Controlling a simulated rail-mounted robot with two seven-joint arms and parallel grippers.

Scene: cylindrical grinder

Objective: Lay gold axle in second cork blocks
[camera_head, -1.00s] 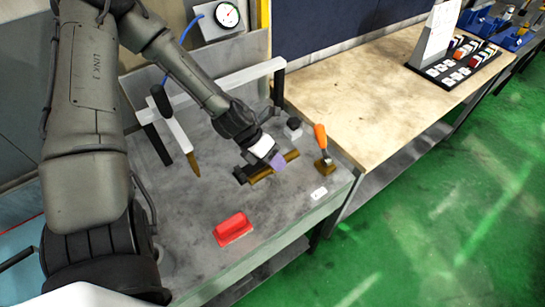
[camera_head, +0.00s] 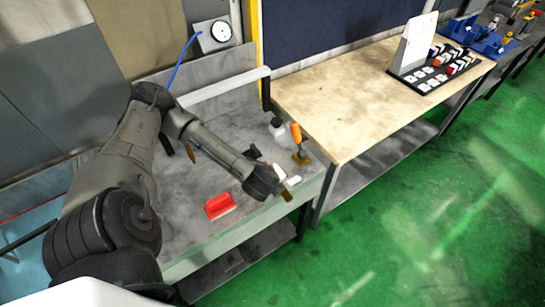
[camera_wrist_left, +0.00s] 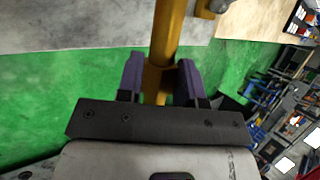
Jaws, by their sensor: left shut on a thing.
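My left gripper (camera_head: 289,183) is over the front right part of the grey bench, close to its edge. In the left wrist view its two purple fingers (camera_wrist_left: 160,78) are shut on the gold axle (camera_wrist_left: 168,35), one on each side. The axle runs away from the gripper toward the top of that view. In the head view a small gold-brown end of the axle (camera_head: 286,196) shows by the wrist. I cannot make out the cork blocks in either view. My right gripper is in neither view.
On the grey bench are a red block (camera_head: 220,206) and an orange-handled tool (camera_head: 298,142). A wooden table (camera_head: 350,95) adjoins on the right, its near part clear. A black rack (camera_head: 432,76) with small parts stands farther along it. Green floor lies in front.

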